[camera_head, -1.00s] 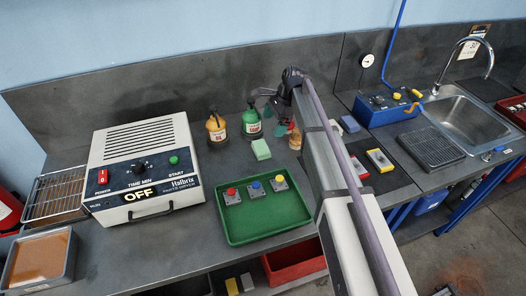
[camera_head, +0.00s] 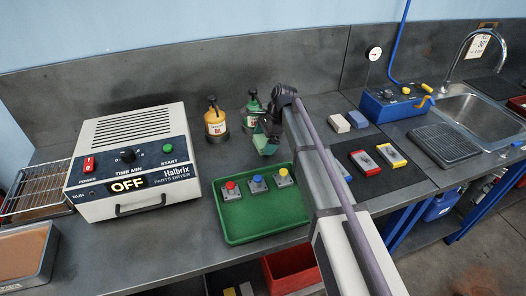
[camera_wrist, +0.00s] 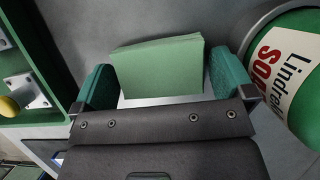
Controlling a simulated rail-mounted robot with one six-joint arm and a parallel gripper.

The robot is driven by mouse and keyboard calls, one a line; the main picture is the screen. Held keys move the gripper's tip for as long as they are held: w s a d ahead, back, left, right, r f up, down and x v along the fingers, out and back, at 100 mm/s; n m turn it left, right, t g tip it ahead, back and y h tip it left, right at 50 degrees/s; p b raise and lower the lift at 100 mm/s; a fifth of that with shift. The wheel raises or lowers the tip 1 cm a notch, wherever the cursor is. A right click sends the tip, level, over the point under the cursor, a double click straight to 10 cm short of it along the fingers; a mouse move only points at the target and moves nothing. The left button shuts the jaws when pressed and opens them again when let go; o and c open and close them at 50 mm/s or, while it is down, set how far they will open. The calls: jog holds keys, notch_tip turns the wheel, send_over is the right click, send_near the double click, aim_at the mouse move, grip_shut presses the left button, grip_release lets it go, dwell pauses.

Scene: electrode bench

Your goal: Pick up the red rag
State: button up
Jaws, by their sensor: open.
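I cannot make out a red rag in either view. My gripper (camera_head: 266,134) is low over the bench behind the green tray, beside the green bottle. In the wrist view my gripper (camera_wrist: 160,82) is open, with its teal fingers on either side of a pale green block (camera_wrist: 158,66). Whether the fingers touch the block cannot be told. In the head view my gripper and arm largely hide the block.
The green tray (camera_head: 237,236) holds red, blue and yellow buttons. The yellow bottle (camera_head: 215,122) and green bottle (camera_head: 252,116) stand behind; the green bottle (camera_wrist: 292,75) is close to my right finger. A parts dryer (camera_head: 130,160) stands left.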

aim_at(262, 145)
jog(key=shift+r, duration=0.15)
jog(key=shift+c, duration=0.3)
jog(key=c, duration=0.6)
jog(key=s+r+p, duration=0.2)
jog(key=shift+d+r+p, duration=0.15)
jog(key=shift+r+p, duration=0.05)
jog(key=shift+p, duration=0.1)
jog(key=s+r+p, duration=0.2)
jog(key=s, duration=0.2)
jog(key=s+r+p, duration=0.1)
jog(key=s, duration=0.3)
jog(key=s+d+r+p, duration=0.1)
jog(key=s+r+p, duration=0.1)
jog(key=s, duration=0.2)
jog(key=shift+d+r+p, duration=0.1)
jog(key=shift+r+p, duration=0.2)
